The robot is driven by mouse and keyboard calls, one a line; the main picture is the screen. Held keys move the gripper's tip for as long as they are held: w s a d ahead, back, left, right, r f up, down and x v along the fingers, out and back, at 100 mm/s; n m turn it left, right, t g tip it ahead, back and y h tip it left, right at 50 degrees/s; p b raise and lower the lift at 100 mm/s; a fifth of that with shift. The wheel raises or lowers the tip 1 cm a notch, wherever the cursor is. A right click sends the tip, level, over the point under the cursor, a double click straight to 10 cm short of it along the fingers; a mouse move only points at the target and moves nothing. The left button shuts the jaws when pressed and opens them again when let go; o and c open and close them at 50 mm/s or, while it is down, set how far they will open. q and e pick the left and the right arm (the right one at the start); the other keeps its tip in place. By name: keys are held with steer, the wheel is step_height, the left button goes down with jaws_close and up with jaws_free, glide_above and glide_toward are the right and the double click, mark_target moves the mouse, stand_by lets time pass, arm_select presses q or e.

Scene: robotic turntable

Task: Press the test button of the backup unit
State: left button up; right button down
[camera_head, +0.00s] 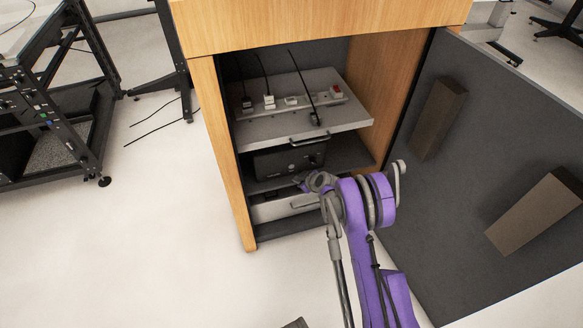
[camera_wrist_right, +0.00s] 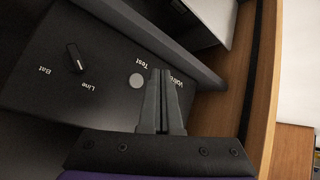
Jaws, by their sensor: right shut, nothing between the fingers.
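The backup unit (camera_head: 275,163) is a dark box on a shelf inside the wooden cabinet. In the right wrist view its dark front panel (camera_wrist_right: 105,100) carries a black knob (camera_wrist_right: 75,57) between "Bat" and "Line". The test button (camera_wrist_right: 136,81) is round and grey, beside the word "Test". My right gripper (camera_wrist_right: 160,72) is shut and empty, its fingertips just right of the button in that view. Whether they touch the panel I cannot tell. In the head view my right gripper (camera_head: 304,183) is in front of the unit's lower right side. My left gripper does not show clearly.
Above the unit a pulled-out grey shelf (camera_head: 350,118) holds a power strip with plugs and cables. A light drawer unit (camera_head: 270,210) is below. The cabinet's wooden side (camera_wrist_right: 265,90) is close on the right. The open dark door (camera_head: 480,120) stands right of my arm.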

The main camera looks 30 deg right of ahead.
steer(key=shift+w+d+b, duration=0.15)
steer(key=shift+w+d, duration=0.05)
steer(key=shift+w, duration=0.7)
steer(key=shift+w+d+b, duration=0.15)
steer(key=shift+w+d, duration=0.05)
steer(key=shift+w, duration=0.7)
steer(key=shift+w, duration=0.1)
stand_by(0.6)
steer(key=shift+w+d, duration=0.1)
steer(key=shift+w, duration=0.2)
steer(key=shift+w+d, duration=0.1)
steer(key=shift+w, duration=0.3)
stand_by(0.5)
steer(key=shift+s, duration=0.1)
steer(key=shift+s+a, duration=0.2)
steer(key=shift+s, duration=0.55)
steer(key=s, duration=0.2)
steer(key=s+a, duration=0.1)
steer(key=s, duration=0.2)
steer(key=shift+a+p, duration=0.1)
steer(key=shift+p, duration=0.2)
